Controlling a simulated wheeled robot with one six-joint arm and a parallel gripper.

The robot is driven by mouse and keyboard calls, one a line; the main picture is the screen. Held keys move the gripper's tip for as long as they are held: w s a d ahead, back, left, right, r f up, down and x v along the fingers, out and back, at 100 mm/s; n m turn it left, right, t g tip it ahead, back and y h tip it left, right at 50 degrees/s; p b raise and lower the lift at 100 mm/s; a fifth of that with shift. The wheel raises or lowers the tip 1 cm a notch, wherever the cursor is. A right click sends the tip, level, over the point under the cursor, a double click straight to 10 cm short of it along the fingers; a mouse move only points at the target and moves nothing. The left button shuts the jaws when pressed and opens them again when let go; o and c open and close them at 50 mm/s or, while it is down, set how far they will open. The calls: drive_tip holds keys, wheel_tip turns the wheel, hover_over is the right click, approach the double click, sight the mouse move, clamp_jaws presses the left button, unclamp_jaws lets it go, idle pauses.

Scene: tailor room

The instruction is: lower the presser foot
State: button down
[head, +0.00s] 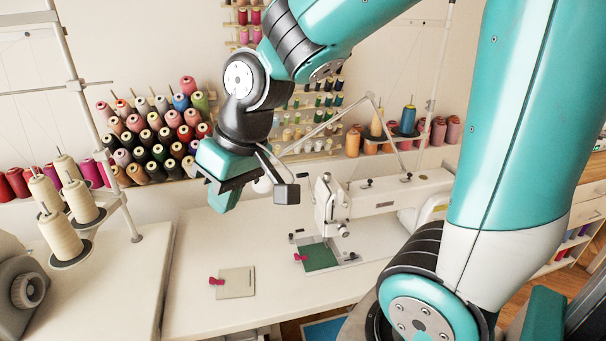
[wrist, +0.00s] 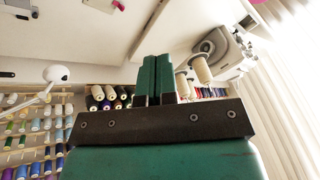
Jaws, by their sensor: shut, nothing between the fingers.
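The white sewing machine (head: 395,193) stands on the white table at centre right in the head view. Its head (head: 328,205) points left, above a green cloth (head: 320,257) on the machine bed. The presser foot is too small to make out under the head, and I cannot tell whether it is up or down. My gripper (head: 222,204) hangs above the table, left of the machine head and apart from it. In the wrist view its two green fingers (wrist: 157,75) are together with nothing between them.
A cream cloth (head: 236,282) with a red clip lies on the table in front. A thread stand with cream cones (head: 60,238) is at left; it also shows in the wrist view (wrist: 201,68). Racks of spools (head: 155,140) line the wall. The table below my gripper is clear.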

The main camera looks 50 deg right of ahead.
sight(302, 175)
drive_tip(key=w+d+f+m+h, duration=0.1)
drive_tip(key=w+d+m+h, duration=0.1)
drive_tip(key=d, duration=0.8)
drive_tip(key=w+d+f+m+t+h, duration=0.1)
drive_tip(key=w+d+f+m+h, duration=0.1)
drive_tip(key=d, duration=0.8)
drive_tip(key=w+d+f+m+t+h, duration=0.1)
drive_tip(key=w+d+m, duration=0.3)
drive_tip(key=d, duration=0.6)
drive_tip(key=shift+w+d+f+m+h+b, duration=0.25)
drive_tip(key=shift+w+f+m+h+b, duration=0.1)
drive_tip(key=shift+w+f+h, duration=0.5)
drive_tip(key=shift+w+r, duration=0.1)
drive_tip(key=shift+r, duration=0.1)
drive_tip(key=p+x, duration=0.1)
drive_tip(key=x, duration=0.3)
drive_tip(key=p+x, duration=0.1)
drive_tip(key=x, duration=0.4)
drive_tip(key=p+x, duration=0.1)
drive_tip(key=x, duration=0.4)
drive_tip(key=shift+w+a+r, duration=0.1)
drive_tip(key=shift+w+r, duration=0.05)
drive_tip(key=shift+w, duration=0.2)
